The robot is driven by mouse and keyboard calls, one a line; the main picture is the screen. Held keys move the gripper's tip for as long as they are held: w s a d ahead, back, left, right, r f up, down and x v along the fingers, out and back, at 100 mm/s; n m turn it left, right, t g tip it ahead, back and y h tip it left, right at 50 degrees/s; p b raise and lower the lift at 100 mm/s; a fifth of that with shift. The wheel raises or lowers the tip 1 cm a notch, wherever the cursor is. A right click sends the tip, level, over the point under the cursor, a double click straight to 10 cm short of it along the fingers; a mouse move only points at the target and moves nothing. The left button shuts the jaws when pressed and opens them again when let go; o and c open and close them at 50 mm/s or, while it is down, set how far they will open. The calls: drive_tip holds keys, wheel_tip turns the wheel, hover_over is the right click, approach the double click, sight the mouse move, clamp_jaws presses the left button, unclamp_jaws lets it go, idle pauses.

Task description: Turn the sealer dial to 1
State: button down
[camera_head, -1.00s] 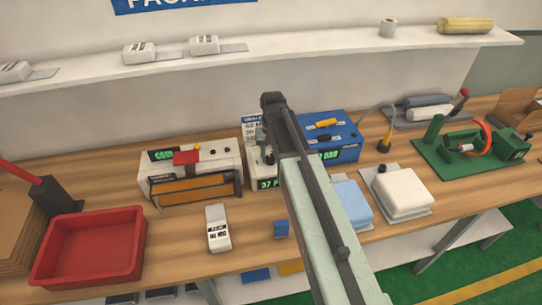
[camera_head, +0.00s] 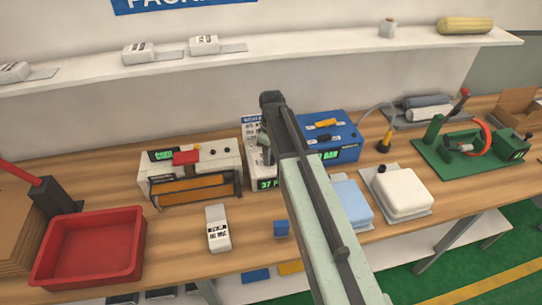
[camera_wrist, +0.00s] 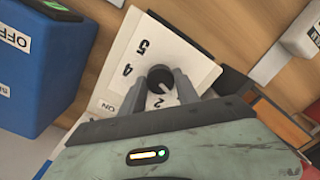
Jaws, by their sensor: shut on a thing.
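The sealer dial (camera_wrist: 158,72) is a round black knob on a white panel (camera_wrist: 183,52) in the wrist view. The numbers 5, 4 and 2 show around it; 3 and 1 cannot be made out. A light mark on the knob's lower right side points down and right, beside the 2. My gripper (camera_wrist: 160,82) is shut on the dial, one finger on each side. In the head view my gripper (camera_head: 265,150) is at the white unit with a green display (camera_head: 266,184); my arm hides the dial there.
A blue machine (camera_head: 340,135) stands close on the right of the white unit; it also fills the left of the wrist view (camera_wrist: 40,65). A white machine with an orange bar (camera_head: 215,160) is on the left. A red tray (camera_head: 90,275) lies at the front left.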

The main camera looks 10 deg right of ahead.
drive_tip(key=shift+n, duration=0.7)
drive_tip(key=c, duration=0.9)
unclamp_jaws()
wheel_tip(320, 180, up, 8)
drive_tip(key=p, duration=0.8)
drive_tip(key=shift+w+d, duration=0.1)
drive_tip(key=shift+f, duration=0.15)
